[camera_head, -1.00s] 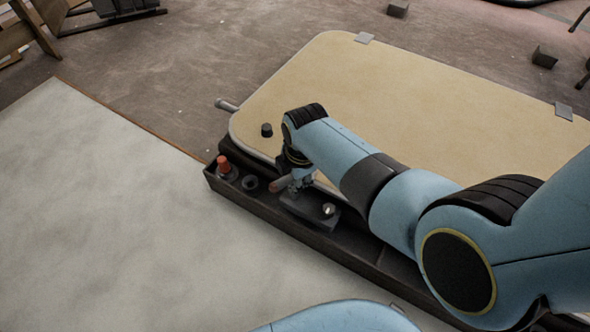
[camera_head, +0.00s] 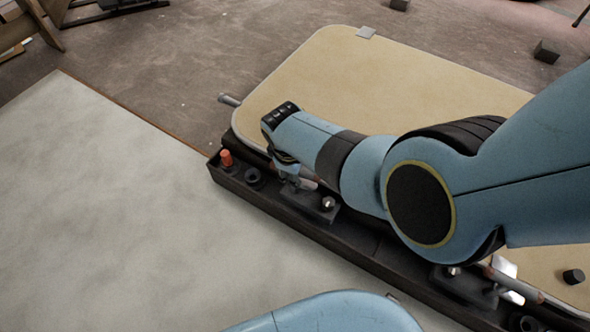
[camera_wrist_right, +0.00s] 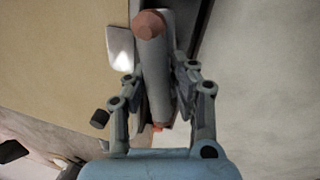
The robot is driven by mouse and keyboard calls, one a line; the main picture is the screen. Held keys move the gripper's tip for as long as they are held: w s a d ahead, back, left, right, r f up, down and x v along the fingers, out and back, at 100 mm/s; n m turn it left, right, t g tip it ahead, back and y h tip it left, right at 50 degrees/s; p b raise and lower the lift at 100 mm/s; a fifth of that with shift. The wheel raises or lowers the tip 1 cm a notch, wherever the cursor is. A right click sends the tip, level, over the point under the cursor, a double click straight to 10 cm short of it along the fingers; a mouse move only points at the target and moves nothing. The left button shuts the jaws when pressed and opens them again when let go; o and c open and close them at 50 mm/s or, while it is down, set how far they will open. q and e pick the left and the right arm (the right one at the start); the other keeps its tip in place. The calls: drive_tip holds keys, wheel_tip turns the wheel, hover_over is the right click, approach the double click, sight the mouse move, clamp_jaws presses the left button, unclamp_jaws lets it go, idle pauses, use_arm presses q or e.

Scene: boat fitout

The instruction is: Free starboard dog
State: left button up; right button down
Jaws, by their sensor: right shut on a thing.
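A cream hatch panel (camera_head: 400,70) lies in a dark frame (camera_head: 250,195). My right gripper (camera_head: 292,178) is low at the frame's near left part. It is shut on a grey dog handle (camera_head: 308,184) beside a dark block with a bright bolt (camera_head: 328,203). In the right wrist view the handle (camera_wrist_right: 154,75) lies between the fingers (camera_wrist_right: 160,78), its reddish tip (camera_wrist_right: 148,22) showing above them. A second dog handle (camera_head: 512,284) with an orange end is on the frame at lower right. My left gripper is not in view.
An orange-red peg (camera_head: 226,159) and a dark round socket (camera_head: 253,177) are at the frame's left end. A grey pin (camera_head: 229,99) sticks out at the panel's left edge. A pale flat surface (camera_head: 120,190) fills the left and is clear.

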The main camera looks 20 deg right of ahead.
drive_tip(key=shift+w+d+r+m, duration=0.1)
drive_tip(key=shift+d+m, duration=0.05)
drive_tip(key=shift+m, duration=0.65)
drive_tip(key=c, duration=1.1)
unclamp_jaws()
drive_tip(key=shift+o, duration=0.2)
